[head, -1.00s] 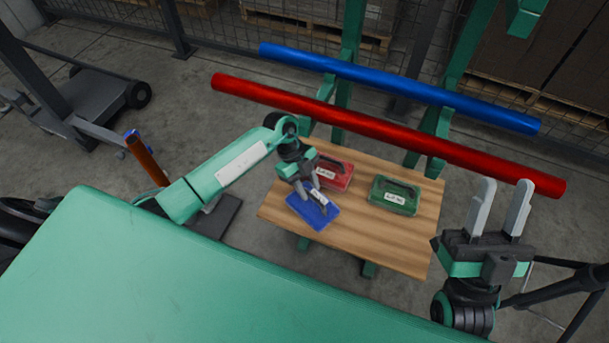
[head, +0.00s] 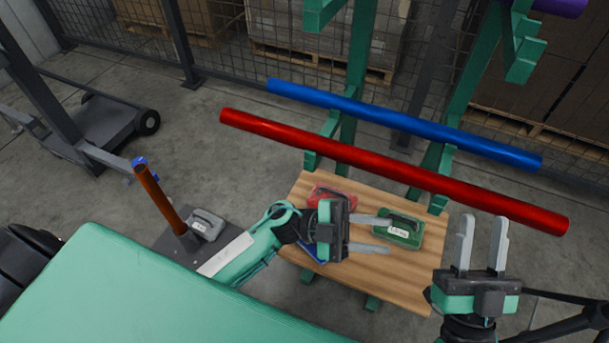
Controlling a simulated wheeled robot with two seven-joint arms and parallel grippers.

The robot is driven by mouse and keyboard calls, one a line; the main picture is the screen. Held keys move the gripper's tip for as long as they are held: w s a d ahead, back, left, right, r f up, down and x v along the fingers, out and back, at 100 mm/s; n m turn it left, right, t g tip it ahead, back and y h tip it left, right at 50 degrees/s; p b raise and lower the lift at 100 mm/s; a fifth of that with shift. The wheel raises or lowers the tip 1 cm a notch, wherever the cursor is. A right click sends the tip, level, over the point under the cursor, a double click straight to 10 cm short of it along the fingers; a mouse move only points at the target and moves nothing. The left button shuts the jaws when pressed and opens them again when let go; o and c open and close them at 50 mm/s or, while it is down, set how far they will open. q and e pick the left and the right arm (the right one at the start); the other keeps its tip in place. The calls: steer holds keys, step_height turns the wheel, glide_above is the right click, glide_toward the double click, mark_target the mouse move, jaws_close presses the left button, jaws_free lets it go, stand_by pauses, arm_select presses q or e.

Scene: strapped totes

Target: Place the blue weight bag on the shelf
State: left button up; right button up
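The blue weight bag (head: 313,253) lies on the wooden shelf board (head: 395,278), near its left side. My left gripper covers most of it in the head view. My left gripper (head: 388,236) is over the board with its fingers apart and pointing right, toward the green bag; nothing shows between them. I cannot tell whether a finger touches the green bag. My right gripper (head: 484,218) is open and empty, fingers up, at the right of the board.
A red bag (head: 325,191) and a green bag (head: 399,237) also lie on the board. A red bar (head: 390,172) and a blue bar (head: 405,124) run across the green rack behind it. A grey bag (head: 207,224) sits beside a brown post (head: 160,200) at left.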

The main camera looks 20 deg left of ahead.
arm_select(q)
steer(key=a+r+n+t+y, duration=0.5)
steer(key=a+n+t+y, duration=0.1)
steer(key=n+t, duration=0.6)
steer(key=s+a+r+n+t+y, duration=0.1)
steer(key=a+r+n+t+y, duration=0.5)
steer(key=n+t+y, duration=0.3)
steer(key=n+t, duration=0.3)
steer(key=t, duration=0.1)
steer(key=shift+a+r+n, duration=0.2)
steer(key=shift+a+n, duration=0.1)
steer(key=shift+a, duration=0.1)
steer(key=shift+s, duration=0.1)
